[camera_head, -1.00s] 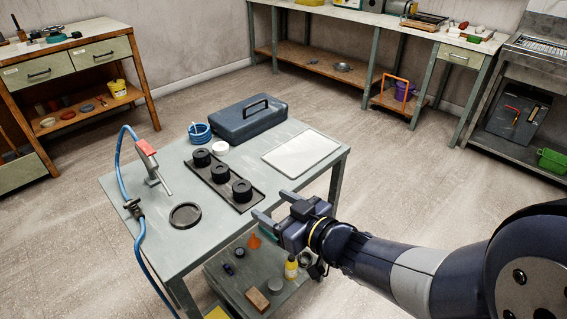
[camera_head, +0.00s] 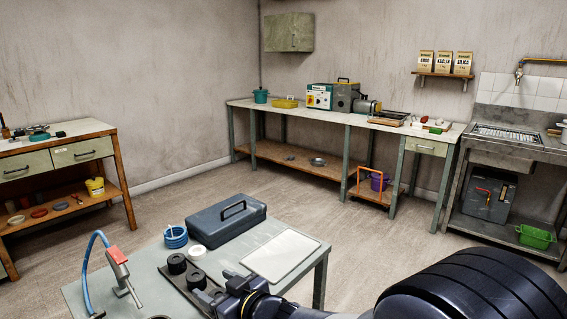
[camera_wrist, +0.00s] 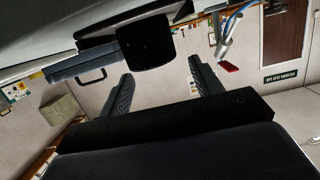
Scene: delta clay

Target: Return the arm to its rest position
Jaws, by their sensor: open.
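My gripper (camera_head: 222,290) shows at the lower middle of the head view, over the right part of the grey table (camera_head: 140,275). Its two fingers stand apart and hold nothing. The wrist view shows both dark fingers (camera_wrist: 160,88) with a gap between them. My arm reaches in from the lower right of the head view. In the wrist view, a dark round piece lies beyond the fingers; I cannot tell its distance from them.
On the table are black cylinders (camera_head: 177,263) on a dark tray, a white board (camera_head: 280,256), a blue toolbox (camera_head: 226,222), a blue coil (camera_head: 175,237) and a red-handled tool with a hose (camera_head: 119,262). Benches line the walls. The floor between is clear.

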